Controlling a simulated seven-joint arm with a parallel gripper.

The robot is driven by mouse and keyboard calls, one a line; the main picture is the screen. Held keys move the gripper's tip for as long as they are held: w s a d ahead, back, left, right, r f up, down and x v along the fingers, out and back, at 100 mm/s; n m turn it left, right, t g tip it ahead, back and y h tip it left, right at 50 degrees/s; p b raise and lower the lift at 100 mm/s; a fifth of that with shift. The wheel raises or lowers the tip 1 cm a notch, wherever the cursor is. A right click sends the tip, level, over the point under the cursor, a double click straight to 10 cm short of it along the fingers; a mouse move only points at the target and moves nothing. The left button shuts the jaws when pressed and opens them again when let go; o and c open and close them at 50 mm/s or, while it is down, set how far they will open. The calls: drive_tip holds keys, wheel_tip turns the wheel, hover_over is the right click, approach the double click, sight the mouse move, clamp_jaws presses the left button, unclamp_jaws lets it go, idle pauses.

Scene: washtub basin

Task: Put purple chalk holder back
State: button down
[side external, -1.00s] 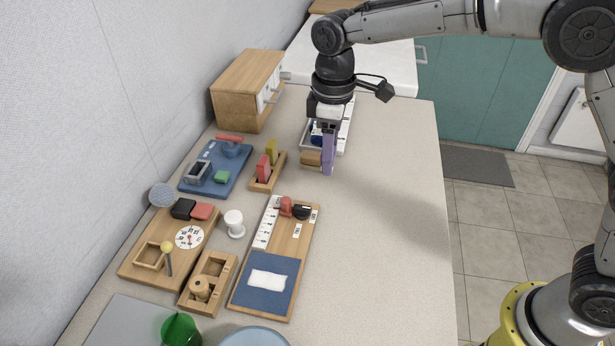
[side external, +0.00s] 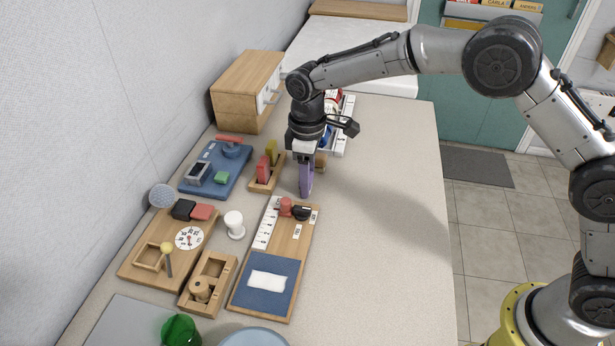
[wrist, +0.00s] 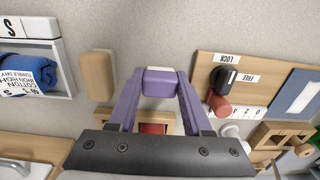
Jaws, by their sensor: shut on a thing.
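My gripper (side external: 306,188) is shut on the purple chalk holder (wrist: 160,82) and holds it above the counter. The holder shows as a purple block with a pale edge between the fingertips in the wrist view. In the side view the purple fingers largely blend with it. The wooden rack (side external: 264,184) stands just left of my gripper, with a red holder (side external: 263,168) and a yellow-green holder (side external: 272,153) in it. In the wrist view the rack (wrist: 103,121) and red holder (wrist: 152,128) are partly hidden behind my gripper.
A white tray (wrist: 57,62) with a blue cloth (wrist: 28,72) lies behind my gripper, beside a wooden block (wrist: 97,78). A wooden board with a black knob (side external: 302,213) lies in front. A blue board (side external: 190,181) is left of the rack. The right counter is clear.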

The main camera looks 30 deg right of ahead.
drive_tip(key=shift+f, duration=0.15)
drive_tip(key=c, duration=0.6)
unclamp_jaws()
wheel_tip(320, 180, up, 12)
drive_tip(key=shift+r, duration=0.2)
